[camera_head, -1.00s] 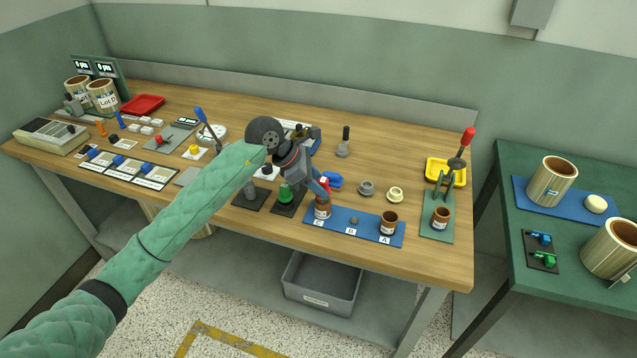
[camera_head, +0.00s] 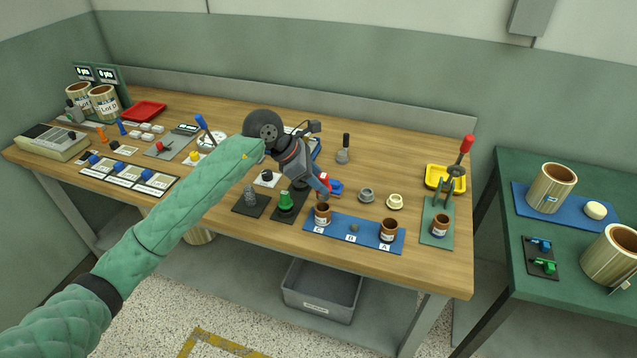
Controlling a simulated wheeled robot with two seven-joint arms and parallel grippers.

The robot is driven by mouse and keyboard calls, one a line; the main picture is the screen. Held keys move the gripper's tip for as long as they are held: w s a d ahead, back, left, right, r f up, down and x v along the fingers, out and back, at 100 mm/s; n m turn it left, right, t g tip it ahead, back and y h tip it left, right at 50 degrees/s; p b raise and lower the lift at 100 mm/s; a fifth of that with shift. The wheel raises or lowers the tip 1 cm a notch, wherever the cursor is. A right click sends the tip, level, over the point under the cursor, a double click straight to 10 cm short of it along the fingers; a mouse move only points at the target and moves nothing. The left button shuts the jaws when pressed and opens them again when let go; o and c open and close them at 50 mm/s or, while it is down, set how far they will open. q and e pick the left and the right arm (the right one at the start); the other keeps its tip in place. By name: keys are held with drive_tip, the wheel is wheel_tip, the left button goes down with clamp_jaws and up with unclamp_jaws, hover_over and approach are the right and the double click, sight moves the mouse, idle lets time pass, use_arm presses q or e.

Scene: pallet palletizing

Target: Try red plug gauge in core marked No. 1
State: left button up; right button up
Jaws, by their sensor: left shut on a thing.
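My left gripper (camera_head: 324,188) is shut on the red plug gauge (camera_head: 335,187), held above the bench behind the blue tray (camera_head: 372,234). A blue piece shows right beside the red one, and the jaws partly hide both. A brown core (camera_head: 322,214) stands on the tray at mark C, just below and in front of the gripper. Another brown core (camera_head: 389,229) stands at mark A. The numbers on the cores are too small to read. The gauge appears apart from the core at C. My right gripper is not in view.
A lever press (camera_head: 447,195) with a red handle stands at the right, a core (camera_head: 440,224) on its green base. A yellow tray (camera_head: 433,178) is behind it. Grey and cream rings (camera_head: 395,201) lie between. A green knob gauge (camera_head: 286,200) stands left of the blue tray.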

use_arm(q)
drive_tip(key=shift+r, duration=1.65)
